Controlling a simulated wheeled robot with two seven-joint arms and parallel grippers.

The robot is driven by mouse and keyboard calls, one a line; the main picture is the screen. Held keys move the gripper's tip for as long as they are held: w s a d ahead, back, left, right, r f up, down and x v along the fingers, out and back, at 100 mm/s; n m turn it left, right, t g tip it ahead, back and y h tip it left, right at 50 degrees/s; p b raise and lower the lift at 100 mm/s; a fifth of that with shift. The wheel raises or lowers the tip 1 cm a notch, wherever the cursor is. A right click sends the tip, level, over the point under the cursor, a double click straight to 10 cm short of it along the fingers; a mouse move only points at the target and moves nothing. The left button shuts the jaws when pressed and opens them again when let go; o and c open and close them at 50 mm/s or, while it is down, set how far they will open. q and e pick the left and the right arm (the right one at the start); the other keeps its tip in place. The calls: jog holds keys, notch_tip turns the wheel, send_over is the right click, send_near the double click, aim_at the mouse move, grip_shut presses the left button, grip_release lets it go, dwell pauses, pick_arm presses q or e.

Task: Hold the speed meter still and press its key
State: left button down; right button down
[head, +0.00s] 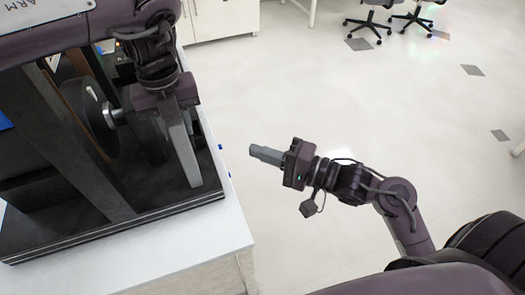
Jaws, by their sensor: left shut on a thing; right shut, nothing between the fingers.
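My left gripper (192,178) is at the right part of the black rig, with its grey fingers pointing down close to the rig's base. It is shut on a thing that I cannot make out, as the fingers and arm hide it. I cannot pick out the speed meter or its key for sure. My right gripper (254,151) is shut and empty, held out over the floor to the right of the table, apart from the rig and pointing left.
The black chassis rig (50,225) stands on a white table (215,235). A dark wheel (93,125) with a silver hub (110,116) sits left of my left gripper, behind a slanted grey beam (75,165). Open floor lies right; office chairs (372,25) stand far back.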

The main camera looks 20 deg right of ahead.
pick_arm(q)
jog(key=shift+f, duration=0.15)
jog(key=c, duration=1)
grip_release()
jog(key=shift+w, duration=0.15)
notch_tip(320, 180, up, 12)
